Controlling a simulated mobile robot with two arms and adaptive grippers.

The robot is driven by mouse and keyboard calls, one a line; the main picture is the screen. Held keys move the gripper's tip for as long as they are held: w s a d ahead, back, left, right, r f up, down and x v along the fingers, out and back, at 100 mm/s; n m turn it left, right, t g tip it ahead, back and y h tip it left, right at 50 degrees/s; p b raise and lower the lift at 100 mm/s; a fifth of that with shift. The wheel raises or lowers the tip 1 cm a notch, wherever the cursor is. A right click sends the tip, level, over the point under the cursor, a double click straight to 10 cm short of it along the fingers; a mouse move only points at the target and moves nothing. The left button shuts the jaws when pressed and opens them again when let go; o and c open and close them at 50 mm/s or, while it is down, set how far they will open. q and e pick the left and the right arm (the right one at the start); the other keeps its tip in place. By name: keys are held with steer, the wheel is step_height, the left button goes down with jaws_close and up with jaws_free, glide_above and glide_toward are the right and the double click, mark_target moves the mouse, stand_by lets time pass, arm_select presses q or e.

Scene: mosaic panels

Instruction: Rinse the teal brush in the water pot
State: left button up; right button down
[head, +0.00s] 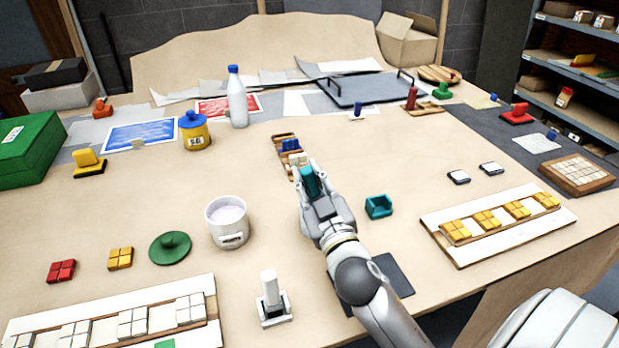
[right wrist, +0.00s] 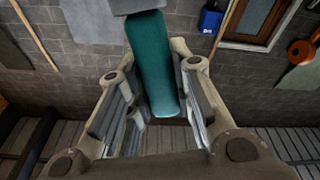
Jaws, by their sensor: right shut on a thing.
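My right gripper (head: 311,172) is shut on the teal brush (head: 312,183), held over the middle of the table. In the right wrist view the brush's teal handle (right wrist: 152,65) is between the fingers (right wrist: 155,110), with a grey part at its top edge. A white open pot (head: 228,222) with a dark label and pale contents stands left of the gripper, apart from the brush. I take it for the water pot; its label is too small to read surely. A teal holder (head: 378,206) sits empty to the gripper's right. My left gripper is not in view.
A green round lid (head: 170,247) lies left of the white pot. A white upright tool in a stand (head: 271,298) is in front. A yellow pot with blue lid (head: 195,130) and a bottle (head: 237,97) stand behind. Tile panels (head: 490,246) lie at both sides.

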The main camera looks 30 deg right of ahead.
mark_target(309, 165)
steer(key=shift+r+p, duration=2.4)
steer(key=shift+r, duration=0.6)
steer(key=shift+a+f, duration=0.1)
